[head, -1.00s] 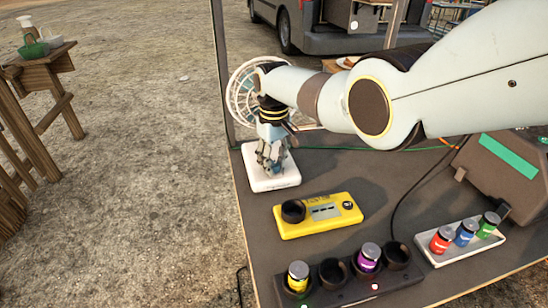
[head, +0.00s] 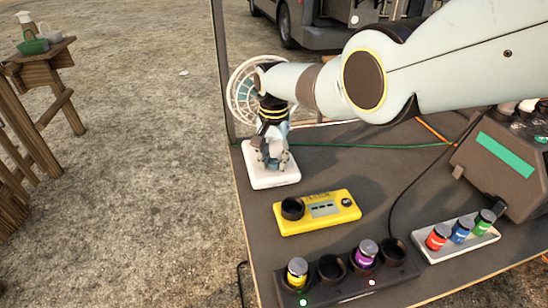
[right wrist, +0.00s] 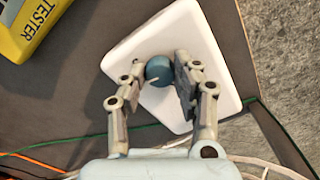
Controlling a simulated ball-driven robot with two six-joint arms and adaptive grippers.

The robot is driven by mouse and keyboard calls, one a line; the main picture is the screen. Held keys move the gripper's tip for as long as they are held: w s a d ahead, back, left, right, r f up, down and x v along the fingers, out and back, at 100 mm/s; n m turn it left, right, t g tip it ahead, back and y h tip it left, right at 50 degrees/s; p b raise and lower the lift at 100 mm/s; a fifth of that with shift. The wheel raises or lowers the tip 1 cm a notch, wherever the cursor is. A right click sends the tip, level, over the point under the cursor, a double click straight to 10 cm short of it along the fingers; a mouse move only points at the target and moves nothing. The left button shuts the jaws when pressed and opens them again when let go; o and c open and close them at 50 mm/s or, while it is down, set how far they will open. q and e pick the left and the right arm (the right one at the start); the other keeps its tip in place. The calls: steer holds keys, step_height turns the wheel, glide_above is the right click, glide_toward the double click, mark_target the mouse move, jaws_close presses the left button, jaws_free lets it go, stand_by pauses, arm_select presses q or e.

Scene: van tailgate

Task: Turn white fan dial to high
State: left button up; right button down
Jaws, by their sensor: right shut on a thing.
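The white fan (head: 243,97) stands at the left corner of the dark table, its round guard partly hidden behind my right arm. Its white base (head: 262,178) lies flat in front, and also fills the middle of the right wrist view (right wrist: 122,48). A round blue-grey dial (right wrist: 157,68) with a pale pointer line sits on the base. My right gripper (head: 271,163) reaches down over the base. In the right wrist view its fingers (right wrist: 160,80) stand on either side of the dial, shut on it. Any speed marks are too small or hidden to read. My left gripper is not in view.
A yellow tester (head: 325,212) lies just in front of the fan base. A green cable (head: 370,145) runs behind the base. A dark box (head: 505,160) stands at right.

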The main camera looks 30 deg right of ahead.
mark_target(273, 162)
steer(key=m, duration=0.6)
steer(key=shift+m, duration=0.3)
stand_by(0.5)
steer(key=c, duration=1)
jaws_free()
step_height(273, 162, up, 12)
steer(key=shift+r, duration=0.1)
steer(key=shift+a, duration=0.1)
